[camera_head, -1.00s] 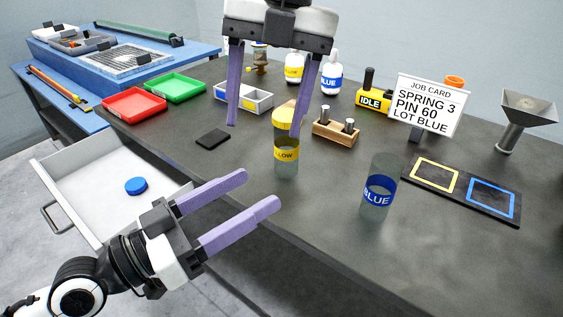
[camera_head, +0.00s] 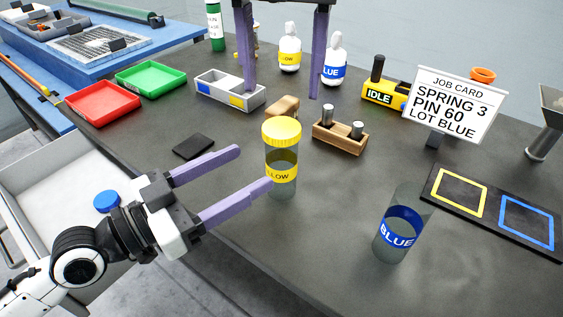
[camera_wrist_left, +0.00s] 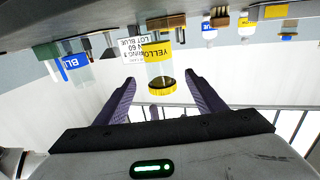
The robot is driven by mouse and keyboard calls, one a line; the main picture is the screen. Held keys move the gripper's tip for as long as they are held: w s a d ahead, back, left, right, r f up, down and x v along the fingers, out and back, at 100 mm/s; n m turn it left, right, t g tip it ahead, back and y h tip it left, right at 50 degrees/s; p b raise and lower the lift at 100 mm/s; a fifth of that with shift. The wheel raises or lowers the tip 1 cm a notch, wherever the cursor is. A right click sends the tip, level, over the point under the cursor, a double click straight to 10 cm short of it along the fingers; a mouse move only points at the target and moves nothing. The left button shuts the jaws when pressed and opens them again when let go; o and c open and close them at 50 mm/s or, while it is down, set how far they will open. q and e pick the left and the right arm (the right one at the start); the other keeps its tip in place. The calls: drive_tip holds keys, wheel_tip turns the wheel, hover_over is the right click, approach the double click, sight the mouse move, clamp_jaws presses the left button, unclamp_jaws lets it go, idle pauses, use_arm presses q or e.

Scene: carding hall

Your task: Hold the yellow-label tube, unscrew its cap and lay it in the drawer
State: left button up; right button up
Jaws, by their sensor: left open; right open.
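The yellow-label tube (camera_head: 281,173) stands upright on the dark table with its yellow cap (camera_head: 281,131) on. My left gripper (camera_head: 254,169) is open just left of the tube, fingers pointing toward it; one fingertip overlaps the tube's edge in the head view. In the left wrist view the tube (camera_wrist_left: 157,52) appears upside down, ahead of the open fingers and between their lines. My right gripper (camera_head: 282,92) is open and empty above and behind the tube. The drawer (camera_head: 52,188) is pulled out at the left, with a blue cap (camera_head: 106,201) lying in it.
An uncapped blue-label tube (camera_head: 401,226) stands to the right. Behind are a wooden block with pegs (camera_head: 340,136), the job card (camera_head: 455,100) and a divided white tray (camera_head: 230,92). A black pad (camera_head: 193,146) lies left of the tube. The table between the tubes is clear.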

sight(268, 157)
use_arm(q)
drive_tip(key=x, duration=0.8)
drive_tip(key=shift+w+d, duration=0.2)
drive_tip(key=shift+d, duration=0.1)
drive_tip(key=c, duration=1.6)
clamp_jaws()
use_arm(e)
drive_tip(key=shift+o, duration=0.2)
drive_tip(key=m, duration=0.2)
drive_tip(key=shift+s+a+f+m, duration=0.1)
drive_tip(key=shift+m, duration=0.3)
drive_tip(key=m, duration=0.3)
drive_tip(key=shift+m, duration=0.4)
drive_tip(key=m, duration=0.6)
drive_tip(key=shift+m, duration=0.3)
drive_tip(key=shift+f, duration=3.95)
